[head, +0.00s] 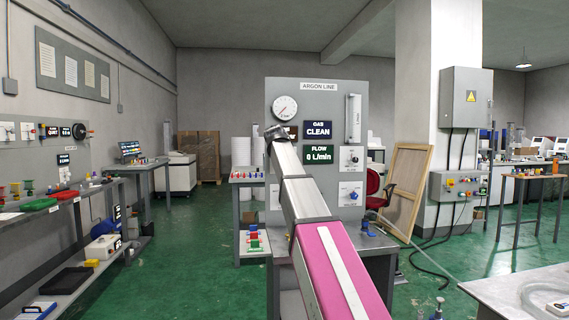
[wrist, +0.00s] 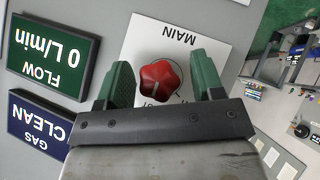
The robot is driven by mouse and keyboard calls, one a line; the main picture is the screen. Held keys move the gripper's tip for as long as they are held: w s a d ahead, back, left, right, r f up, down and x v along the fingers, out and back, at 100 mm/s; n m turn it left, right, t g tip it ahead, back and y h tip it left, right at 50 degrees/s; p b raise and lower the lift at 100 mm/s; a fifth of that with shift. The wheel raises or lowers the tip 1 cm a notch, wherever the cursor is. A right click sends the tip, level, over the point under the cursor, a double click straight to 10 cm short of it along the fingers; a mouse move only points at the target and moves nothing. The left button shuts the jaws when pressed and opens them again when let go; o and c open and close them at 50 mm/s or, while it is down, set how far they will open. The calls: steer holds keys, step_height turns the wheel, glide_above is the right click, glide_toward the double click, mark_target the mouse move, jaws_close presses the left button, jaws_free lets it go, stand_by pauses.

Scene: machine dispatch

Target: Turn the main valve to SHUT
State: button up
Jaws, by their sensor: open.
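The main valve is a red lobed knob (wrist: 160,83) on a white plate (wrist: 184,30) marked MAIN, seen upside down in the wrist view. My gripper (wrist: 162,70) is open, with one green finger on each side of the knob. Gaps show between the fingers and the knob, so it is not gripped. Lettering below the knob is partly hidden by the knob and gripper, so I cannot tell the valve's setting. In the head view my arm reaches to the ARGON LINE panel (head: 318,102) and hides the red knob.
The panel has a round gauge (head: 285,107), a GAS CLEAN display (head: 318,130) and a FLOW display (head: 319,155) reading 0 L/min. To the right are a flow tube (head: 353,120) and two more valve plates, one with a blue knob (head: 350,194).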

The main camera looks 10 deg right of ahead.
steer(key=shift+s, duration=0.1)
steer(key=v, duration=1)
steer(key=shift+s+a+r, duration=0.15)
steer(key=shift+s+r, duration=0.05)
steer(key=shift+r, duration=0.1)
